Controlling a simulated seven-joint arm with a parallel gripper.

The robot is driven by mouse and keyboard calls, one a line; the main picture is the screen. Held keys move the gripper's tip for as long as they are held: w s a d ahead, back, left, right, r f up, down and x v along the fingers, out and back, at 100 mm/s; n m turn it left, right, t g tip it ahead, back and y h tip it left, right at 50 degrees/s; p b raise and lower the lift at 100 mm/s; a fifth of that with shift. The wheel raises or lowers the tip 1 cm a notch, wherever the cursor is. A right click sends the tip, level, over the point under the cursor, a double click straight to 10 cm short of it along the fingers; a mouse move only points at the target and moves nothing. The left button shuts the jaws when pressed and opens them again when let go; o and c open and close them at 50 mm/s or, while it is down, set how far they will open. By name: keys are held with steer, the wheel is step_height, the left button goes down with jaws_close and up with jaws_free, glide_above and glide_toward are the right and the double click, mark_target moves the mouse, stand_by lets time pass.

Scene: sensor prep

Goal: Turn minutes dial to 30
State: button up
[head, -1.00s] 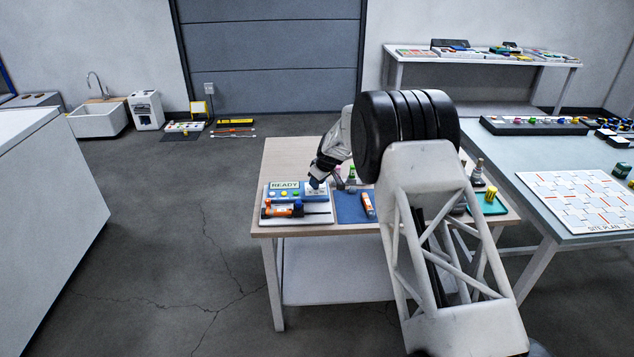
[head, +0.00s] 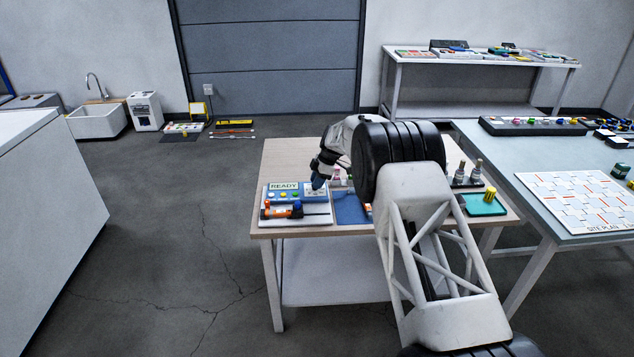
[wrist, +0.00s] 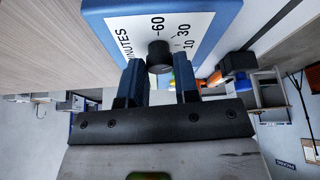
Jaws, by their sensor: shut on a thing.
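The black minutes dial (wrist: 159,57) sits at the edge of a white label marked MINUTES (wrist: 150,30) with 60, 30 and 10 on it, on a blue housing (wrist: 92,15) in the wrist view. My gripper (wrist: 160,78) is shut on the dial, with one finger on each side of it. Which number the dial points at cannot be told. In the head view my gripper (head: 318,184) is at the right part of the blue panel (head: 284,195) marked READY, and the dial is hidden behind it.
The panel stands on a white base (head: 305,221) with an orange tool (head: 282,211) at its front. A blue mat (head: 350,210) lies to the right on the wooden table (head: 290,155). A green tray (head: 484,205) and dark bottles stand further right.

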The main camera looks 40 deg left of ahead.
steer(key=shift+a+n+h, duration=0.1)
steer(key=shift+n+h, duration=0.3)
steer(key=shift+n, duration=0.8)
steer(key=o, duration=0.9)
steer(key=shift+w+r, duration=0.1)
steer(key=shift+v, duration=3.8)
steer(key=shift+w, duration=0.1)
